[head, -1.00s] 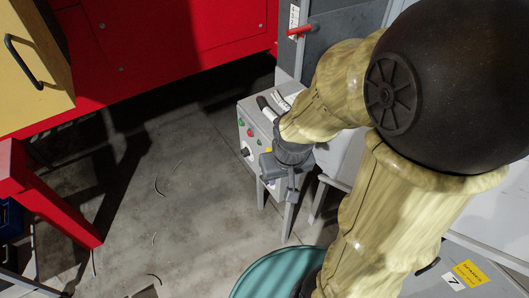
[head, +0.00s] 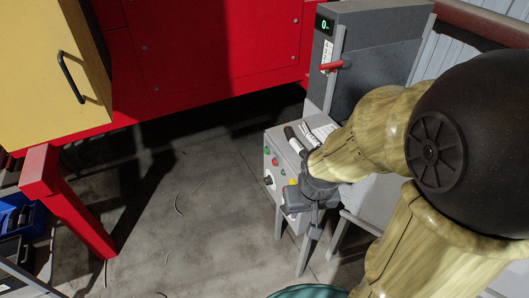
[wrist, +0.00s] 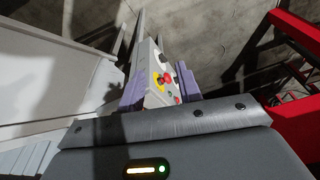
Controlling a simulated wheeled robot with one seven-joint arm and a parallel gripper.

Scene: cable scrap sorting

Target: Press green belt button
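The grey control box (head: 283,150) stands on legs in the middle of the head view. Its slanted front carries a small green button (head: 267,150), a red button (head: 275,161) and a black knob (head: 268,182). My gripper (head: 303,212) is at the box's near end, by the yellow part. Its two fingers (wrist: 160,82) are apart with nothing held. Contact with the panel cannot be told.
A grey cabinet (head: 375,50) with a lit display and red lever stands behind the box. A red machine (head: 200,55) with a red leg (head: 70,205) is at the left. Marker-like tools (head: 293,138) lie on the box top. The concrete floor (head: 200,240) left of the box is mostly open.

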